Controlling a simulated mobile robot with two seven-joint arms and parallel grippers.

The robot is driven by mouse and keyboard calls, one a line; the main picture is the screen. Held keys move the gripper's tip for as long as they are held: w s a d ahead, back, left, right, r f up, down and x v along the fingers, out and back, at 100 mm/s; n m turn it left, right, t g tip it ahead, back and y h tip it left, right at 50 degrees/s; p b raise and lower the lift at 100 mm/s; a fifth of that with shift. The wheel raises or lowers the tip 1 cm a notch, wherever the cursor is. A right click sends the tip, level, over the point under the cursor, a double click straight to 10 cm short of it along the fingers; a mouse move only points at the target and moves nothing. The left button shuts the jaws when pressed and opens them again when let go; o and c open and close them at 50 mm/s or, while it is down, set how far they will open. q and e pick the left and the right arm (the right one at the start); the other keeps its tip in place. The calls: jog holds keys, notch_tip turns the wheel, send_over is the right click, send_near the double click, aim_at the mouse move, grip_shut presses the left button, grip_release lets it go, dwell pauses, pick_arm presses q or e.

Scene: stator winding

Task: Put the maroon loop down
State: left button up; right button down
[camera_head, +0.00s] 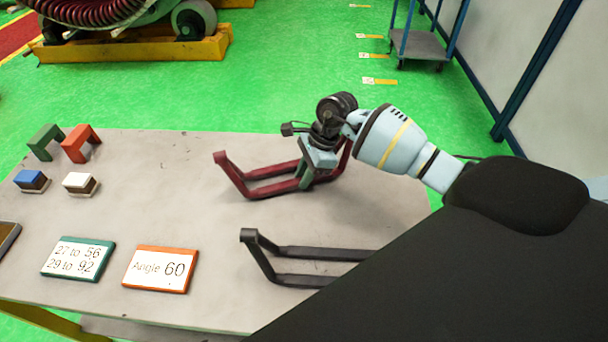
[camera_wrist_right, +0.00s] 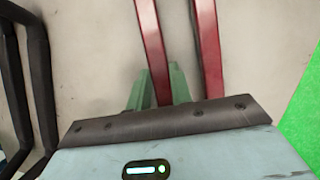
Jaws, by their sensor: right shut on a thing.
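The maroon loop (camera_head: 232,178) is a long bent frame over the right half of the grey table (camera_head: 190,215). My right gripper (camera_head: 309,180) is shut on its near part from above, with green fingers around a bar. I cannot tell whether the loop touches the table. My left gripper is not in view.
A black loop (camera_head: 290,252) lies nearer the front, partly hidden by my body. Green (camera_head: 45,141) and orange (camera_head: 80,143) brackets, blue (camera_head: 32,180) and white (camera_head: 81,183) blocks stand at left. Two signs (camera_head: 78,258) (camera_head: 160,269) lie in front. The table's middle is clear.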

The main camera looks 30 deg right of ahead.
jog(key=shift+f, duration=0.2)
jog(key=shift+f, duration=0.2)
jog(key=c, duration=1.7)
grip_release()
jog(key=shift+f, duration=0.15)
jog(key=o, duration=0.4)
jog(key=shift+o, duration=0.2)
jog(key=shift+d+r, duration=0.15)
jog(key=shift+r, duration=0.45)
jog(key=v, duration=1.1)
